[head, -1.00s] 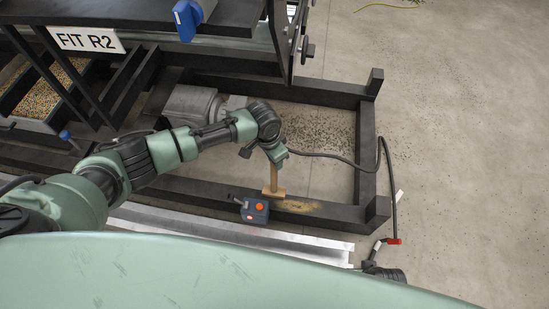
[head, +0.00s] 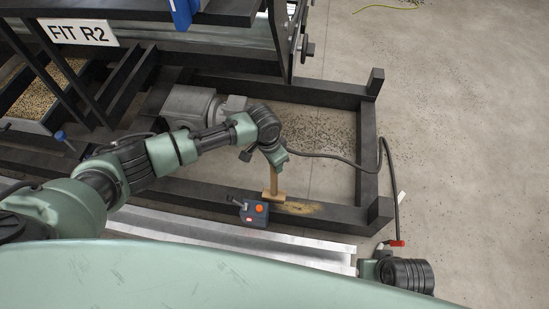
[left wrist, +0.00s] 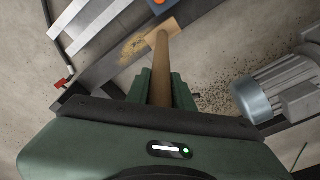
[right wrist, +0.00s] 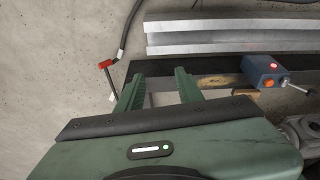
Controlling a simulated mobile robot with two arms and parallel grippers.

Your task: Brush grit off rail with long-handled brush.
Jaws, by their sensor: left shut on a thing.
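My left gripper (head: 279,158) is shut on the wooden handle of the long-handled brush (head: 274,182). The brush points down, its head at the dark rail (head: 335,214); I cannot tell whether its bristles touch. A tan patch of grit (head: 308,208) lies on the rail just right of the brush head. In the left wrist view the handle (left wrist: 162,70) runs out between the fingers toward the grit (left wrist: 133,45). My right gripper (right wrist: 159,86) is open and empty, with the rail's grit (right wrist: 222,81) beyond its fingers in the right wrist view.
A control box (head: 254,213) with an orange button sits on the rail, left of the grit. A silver channel (head: 205,229) lies in front. A grey motor (head: 190,105) stands inside the frame. A black cable with a red connector (head: 397,243) runs on the right. Dark crumbs litter the floor.

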